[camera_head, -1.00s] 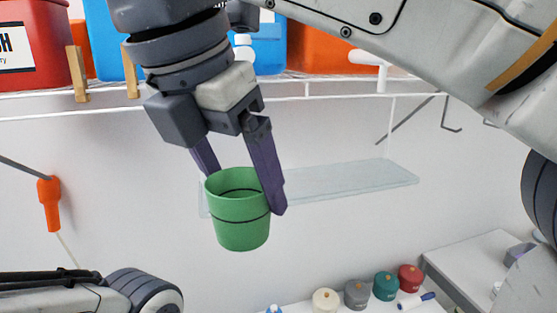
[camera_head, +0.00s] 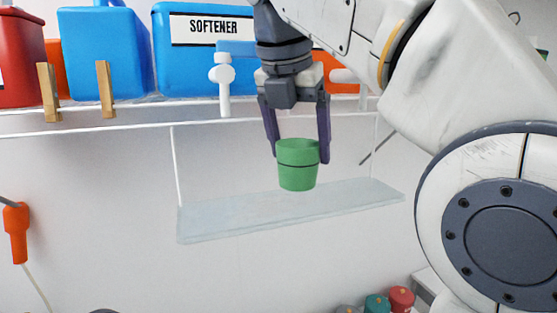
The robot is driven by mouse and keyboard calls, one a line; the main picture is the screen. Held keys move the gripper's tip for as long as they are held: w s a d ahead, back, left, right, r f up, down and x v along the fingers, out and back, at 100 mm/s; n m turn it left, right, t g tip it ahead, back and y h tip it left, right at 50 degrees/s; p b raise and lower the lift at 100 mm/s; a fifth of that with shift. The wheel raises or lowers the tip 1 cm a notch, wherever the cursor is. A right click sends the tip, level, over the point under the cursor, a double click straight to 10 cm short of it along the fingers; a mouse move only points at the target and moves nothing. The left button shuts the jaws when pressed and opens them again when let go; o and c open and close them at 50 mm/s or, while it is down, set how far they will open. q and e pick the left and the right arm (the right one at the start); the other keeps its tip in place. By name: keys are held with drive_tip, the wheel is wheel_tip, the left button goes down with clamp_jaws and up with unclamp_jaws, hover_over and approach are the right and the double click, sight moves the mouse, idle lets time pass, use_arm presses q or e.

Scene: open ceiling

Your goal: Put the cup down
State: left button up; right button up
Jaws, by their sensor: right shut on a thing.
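The green cup (camera_head: 298,172) is upright, with a thin dark line around its side. My right gripper (camera_head: 298,152) is shut on the cup, with one purple finger on each side of it. In the picture the cup overlaps the pale glass shelf (camera_head: 220,221), which hangs below the wire rack. I cannot tell whether the cup's base touches the shelf or is above it. My left gripper is not in view.
The white wire rack (camera_head: 130,126) above holds blue containers (camera_head: 105,52), one labelled SOFTENER, and a red one (camera_head: 22,60). Wooden pegs (camera_head: 105,82) clip its edge. An orange-handled tool (camera_head: 16,233) hangs at left. The glass shelf looks otherwise bare.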

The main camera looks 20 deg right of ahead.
sight(300, 167)
drive_tip(key=shift+w+d+f, duration=0.15)
drive_tip(key=shift+d, duration=0.05)
drive_tip(key=shift+f, duration=1.65)
drive_tip(key=shift+f+b, duration=0.15)
drive_tip(key=shift+b, duration=0.2)
drive_tip(key=o, duration=1.1)
